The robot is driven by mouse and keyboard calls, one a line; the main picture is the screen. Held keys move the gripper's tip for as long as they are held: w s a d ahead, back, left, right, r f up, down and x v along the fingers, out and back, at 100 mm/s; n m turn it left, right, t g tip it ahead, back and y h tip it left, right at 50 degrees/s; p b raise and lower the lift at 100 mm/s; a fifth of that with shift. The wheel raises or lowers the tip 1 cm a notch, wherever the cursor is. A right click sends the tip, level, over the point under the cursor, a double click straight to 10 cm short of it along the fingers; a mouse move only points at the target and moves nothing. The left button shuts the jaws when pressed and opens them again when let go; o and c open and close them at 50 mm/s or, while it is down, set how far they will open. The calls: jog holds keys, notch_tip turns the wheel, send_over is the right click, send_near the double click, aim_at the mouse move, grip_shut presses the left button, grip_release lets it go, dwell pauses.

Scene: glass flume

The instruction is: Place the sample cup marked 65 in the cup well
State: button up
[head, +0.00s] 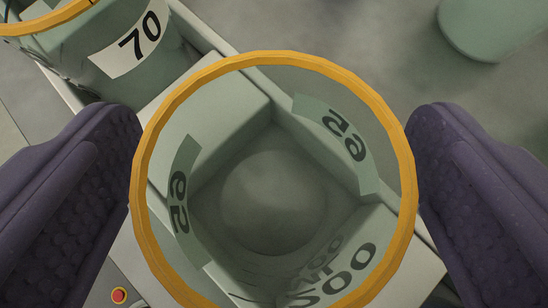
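A clear sample cup (147,230) with an orange rim fills the middle of the head view, seen from above through its mouth. Two labels on its wall (345,146) show through the glass, turned and mirrored, and seem to read 65. My gripper (274,195) has one purple finger on each side of this cup, close up to the rim. Whether the pads press on it is hidden behind the rim. Pale blocks around a square recess with a round shape in it show through the cup. How far the cup is above them is unclear.
Another orange-rimmed cup (125,45), marked 70, stands at the upper left beside a pale tray wall. A round green object (490,28) is cut off at the upper right. A red button (119,295) is at the lower left. Grey surface between them looks clear.

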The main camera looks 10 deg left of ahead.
jog(key=shift+r, duration=0.2)
jog(key=p+v, duration=0.5)
jog(key=v, duration=0.7)
jog(key=shift+p, duration=0.3)
